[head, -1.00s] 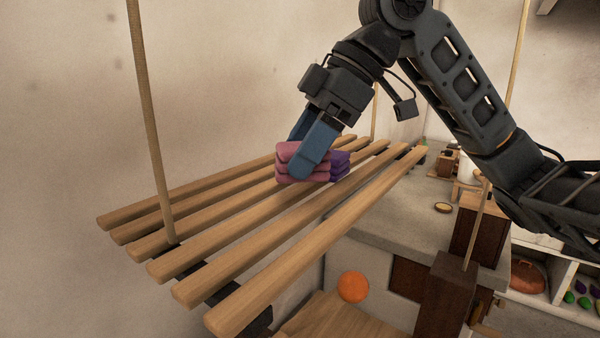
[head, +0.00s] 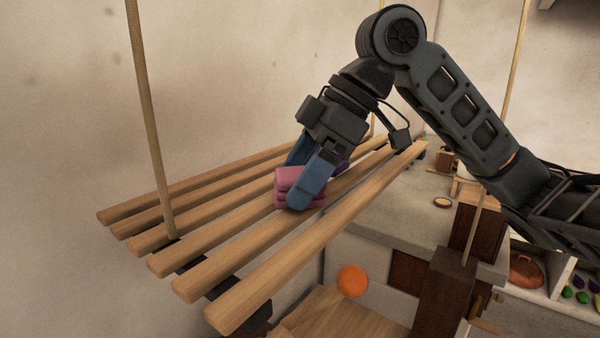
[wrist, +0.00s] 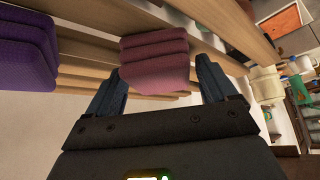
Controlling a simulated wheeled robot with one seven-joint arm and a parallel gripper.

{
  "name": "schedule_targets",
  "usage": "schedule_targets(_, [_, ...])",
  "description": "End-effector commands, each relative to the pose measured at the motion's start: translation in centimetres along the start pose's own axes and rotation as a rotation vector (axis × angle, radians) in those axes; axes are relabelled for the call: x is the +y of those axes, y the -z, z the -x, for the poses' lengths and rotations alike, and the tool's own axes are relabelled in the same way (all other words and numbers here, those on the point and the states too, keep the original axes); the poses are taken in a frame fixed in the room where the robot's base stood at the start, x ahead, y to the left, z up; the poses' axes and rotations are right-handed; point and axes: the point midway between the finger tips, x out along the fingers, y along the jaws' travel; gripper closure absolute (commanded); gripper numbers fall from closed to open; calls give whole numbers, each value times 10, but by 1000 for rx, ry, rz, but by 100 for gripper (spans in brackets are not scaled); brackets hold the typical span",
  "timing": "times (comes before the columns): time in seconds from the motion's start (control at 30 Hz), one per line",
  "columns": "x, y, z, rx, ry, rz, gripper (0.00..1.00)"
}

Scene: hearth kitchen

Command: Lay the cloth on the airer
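The pink folded cloth (head: 287,189) is between the two fingers of my gripper (head: 306,178), over the middle slats of the wooden airer (head: 235,254). In the wrist view the cloth (wrist: 155,60) shows as stacked folds, with one finger of my gripper (wrist: 160,84) close along each side.
Thin wooden poles (head: 150,120) rise beside the airer at its near and far ends. The near left stretch of slats is bare. An orange ball (head: 351,281) and a stone-topped counter (head: 385,225) are below and to the right. A plain wall is behind.

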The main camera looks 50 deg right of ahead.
Motion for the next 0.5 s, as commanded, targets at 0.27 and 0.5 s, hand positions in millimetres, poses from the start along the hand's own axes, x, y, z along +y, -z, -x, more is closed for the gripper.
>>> schedule_targets(0.27, [0,0,0,0,0,0,5])
schedule_targets(0.5, [0,2,14,1,-1,0,5])
